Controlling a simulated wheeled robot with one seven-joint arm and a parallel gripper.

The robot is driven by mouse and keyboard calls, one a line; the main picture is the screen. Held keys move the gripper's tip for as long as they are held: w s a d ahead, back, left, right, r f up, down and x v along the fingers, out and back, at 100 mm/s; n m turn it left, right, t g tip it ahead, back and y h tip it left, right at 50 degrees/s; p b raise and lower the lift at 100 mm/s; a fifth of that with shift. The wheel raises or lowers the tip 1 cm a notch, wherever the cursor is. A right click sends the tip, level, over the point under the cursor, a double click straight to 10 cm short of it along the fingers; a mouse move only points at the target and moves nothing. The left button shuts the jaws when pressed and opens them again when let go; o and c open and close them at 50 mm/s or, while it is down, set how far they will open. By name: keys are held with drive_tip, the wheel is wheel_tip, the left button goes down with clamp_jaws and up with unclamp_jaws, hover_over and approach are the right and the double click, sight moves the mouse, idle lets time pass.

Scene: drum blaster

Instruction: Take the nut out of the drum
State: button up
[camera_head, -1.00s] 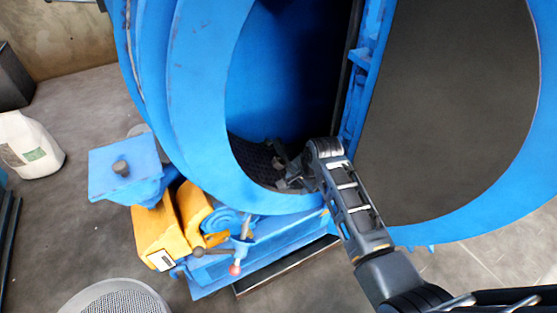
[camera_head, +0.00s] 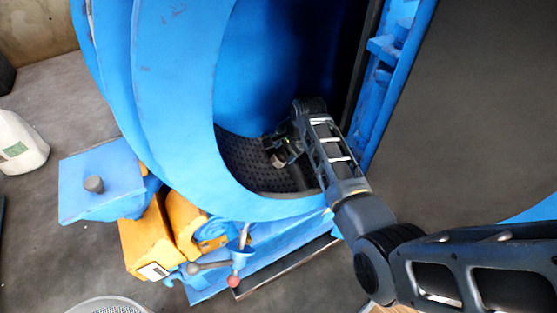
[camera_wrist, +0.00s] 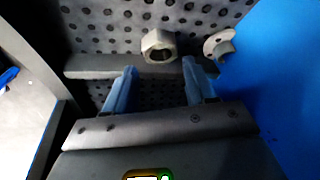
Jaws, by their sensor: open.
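A grey metal nut (camera_wrist: 157,44) lies on the perforated black floor inside the blue drum (camera_head: 175,90). My gripper (camera_wrist: 159,68) is inside the drum, open and empty. In the wrist view the nut is just beyond the fingertips, roughly in line with the gap between them. It appears apart from both fingers. In the head view my gripper (camera_head: 280,151) is low in the drum opening, above the perforated floor (camera_head: 255,165). A small grey shape by the fingers there cannot be told apart clearly.
A small grey metal piece (camera_wrist: 219,45) lies right of the nut, near the drum's blue wall (camera_wrist: 275,90). A raised grey bar (camera_wrist: 90,67) crosses the floor near the fingertips. The drum's rim surrounds my arm. The blue door (camera_head: 400,50) stands open at right.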

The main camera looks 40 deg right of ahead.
sight(279, 158)
drive_tip(key=x, duration=0.1)
drive_tip(key=b+x, duration=0.1)
drive_tip(key=x, duration=0.2)
drive_tip(key=shift+w+a+f+b, duration=0.1)
drive_tip(key=shift+a+f+b, duration=0.2)
drive_tip(key=shift+c, duration=0.4)
drive_tip(key=c, duration=0.8)
